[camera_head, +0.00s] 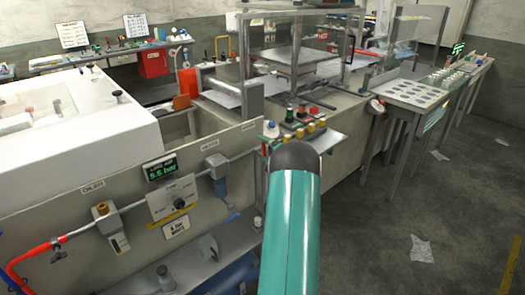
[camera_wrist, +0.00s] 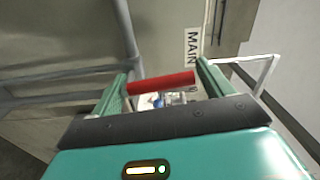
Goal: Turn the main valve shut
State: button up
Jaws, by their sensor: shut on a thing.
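The main valve shows in the wrist view as a red handle (camera_wrist: 160,83) lying crosswise, slightly tilted, with a small metal and blue part below its middle. My gripper (camera_wrist: 163,70) has its two green fingers at the two ends of the red handle and is shut on it. A white label reading MAIN (camera_wrist: 192,48) is just beyond the right finger. In the head view my teal arm link (camera_head: 291,230) fills the lower middle, and the gripper and the main valve are hidden there.
A pipe panel with a green gauge display reading about 5.6 bar (camera_head: 160,169), a regulator plate (camera_head: 172,200) and a blue-bowled filter (camera_head: 217,172) stands left of my arm. A red hose (camera_head: 42,247) joins at far left. Floor at right is open, with a paper scrap (camera_head: 421,249).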

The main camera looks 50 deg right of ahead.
jog(key=shift+m, duration=0.6)
jog(key=shift+d+r, duration=0.1)
jog(key=o, duration=1.3)
jog(key=shift+d, duration=0.1)
jog(key=shift+s, duration=0.1)
jog(key=v, duration=1.3)
jog(key=shift+s, duration=0.3)
